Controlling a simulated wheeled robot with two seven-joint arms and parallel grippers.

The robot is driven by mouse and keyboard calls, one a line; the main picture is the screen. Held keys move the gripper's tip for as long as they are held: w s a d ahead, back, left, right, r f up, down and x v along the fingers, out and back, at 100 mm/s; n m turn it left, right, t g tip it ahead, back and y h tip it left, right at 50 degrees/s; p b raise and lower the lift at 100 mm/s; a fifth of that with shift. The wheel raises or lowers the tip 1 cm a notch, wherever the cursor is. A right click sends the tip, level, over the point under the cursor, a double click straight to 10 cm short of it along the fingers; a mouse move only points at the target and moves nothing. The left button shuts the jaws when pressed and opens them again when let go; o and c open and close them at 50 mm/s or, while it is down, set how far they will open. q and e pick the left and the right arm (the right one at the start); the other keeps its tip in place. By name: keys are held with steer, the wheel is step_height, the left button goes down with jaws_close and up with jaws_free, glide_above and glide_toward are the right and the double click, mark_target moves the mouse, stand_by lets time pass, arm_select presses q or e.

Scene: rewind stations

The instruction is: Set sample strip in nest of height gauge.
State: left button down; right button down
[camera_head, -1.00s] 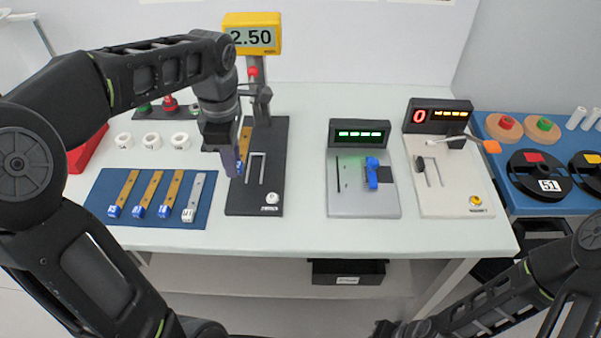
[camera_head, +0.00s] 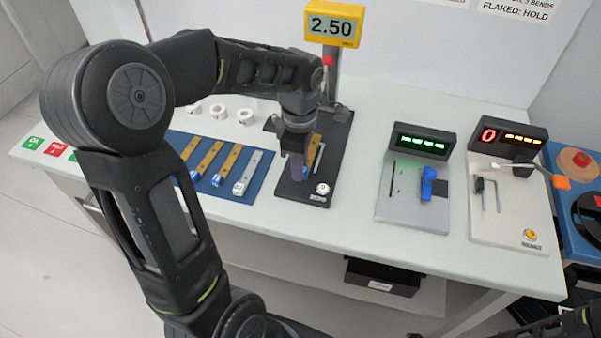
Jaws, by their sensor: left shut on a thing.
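The height gauge has a black base (camera_head: 330,178) and a yellow display (camera_head: 334,24) reading 2.50. My left gripper (camera_head: 297,172) points down over the base, shut on a brass-coloured sample strip (camera_head: 314,146). The strip shows just right of the fingers, low over the base. The fingers hide its near end and much of the nest, so I cannot tell whether the strip touches the nest. A pale bent outline (camera_head: 320,158) shows beside the strip. My right gripper is not in view.
A blue mat (camera_head: 262,180) left of the gauge holds three brass strips and a silver one (camera_head: 247,172). White rings (camera_head: 245,116) stand behind it. A grey device (camera_head: 410,205) and a white device (camera_head: 505,220) stand to the right.

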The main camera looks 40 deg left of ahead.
arm_select(q)
steer(key=shift+f, duration=1.9)
steer(key=shift+f, duration=0.25)
steer(key=c, duration=1.2)
jaws_free()
steer(key=shift+r, duration=0.15)
steer(key=shift+c, duration=0.2)
steer(key=shift+r, duration=0.1)
